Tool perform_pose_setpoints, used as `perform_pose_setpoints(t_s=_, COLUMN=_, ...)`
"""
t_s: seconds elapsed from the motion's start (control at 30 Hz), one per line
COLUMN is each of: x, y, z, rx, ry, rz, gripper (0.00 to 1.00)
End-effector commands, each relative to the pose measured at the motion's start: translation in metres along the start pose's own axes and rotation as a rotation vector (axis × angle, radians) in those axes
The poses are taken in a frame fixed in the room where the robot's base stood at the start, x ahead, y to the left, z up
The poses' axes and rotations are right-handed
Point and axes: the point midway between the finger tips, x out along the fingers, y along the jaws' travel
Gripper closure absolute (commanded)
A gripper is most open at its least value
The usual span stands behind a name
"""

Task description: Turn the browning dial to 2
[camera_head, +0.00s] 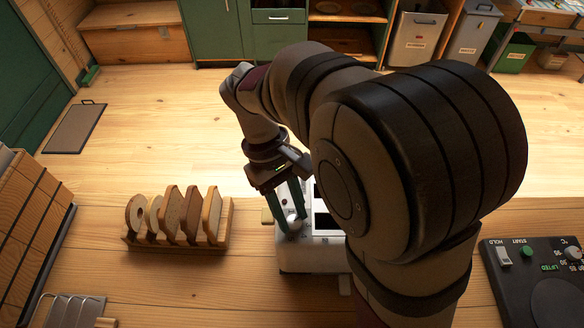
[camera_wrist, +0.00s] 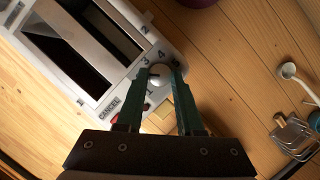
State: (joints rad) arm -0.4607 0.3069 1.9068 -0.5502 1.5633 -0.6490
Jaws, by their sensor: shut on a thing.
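The white toaster (camera_head: 312,258) stands on the wooden table in the head view, partly hidden behind my arm. In the wrist view its two dark slots and white top (camera_wrist: 140,25) fill the upper left. The pale round browning dial (camera_wrist: 160,71) is on its top, with printed numbers around it; 1, 3 and 4 are readable. My gripper (camera_wrist: 162,76) is shut on the dial, one green finger on each side. My gripper also shows over the toaster's left end in the head view (camera_head: 289,222). The dial's pointer cannot be made out.
A wooden rack (camera_head: 178,246) with several bread pieces stands left of the toaster. A dark control panel (camera_head: 535,285) lies at the right. A CANCEL label (camera_wrist: 109,108) is close to my left finger.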

Motion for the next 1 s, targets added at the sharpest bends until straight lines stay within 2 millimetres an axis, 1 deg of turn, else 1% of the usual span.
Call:
perform_pose_setpoints(t_s=0.2, x=0.0002, y=-0.0016, z=0.0006, rx=-0.104, ry=-0.002, rz=0.042, gripper=1.0)
perform_pose_setpoints(t_s=0.4, x=0.0004, y=-0.0018, z=0.0006, rx=-0.157, ry=-0.002, rz=0.065, gripper=1.0)
perform_pose_setpoints(t_s=0.97, x=0.0006, y=-0.0017, z=0.0007, rx=-0.179, ry=-0.002, rz=0.074, gripper=1.0)
perform_pose_setpoints(t_s=1.0, x=0.0006, y=-0.0017, z=0.0007, rx=-0.178, ry=-0.002, rz=0.074, gripper=0.57)
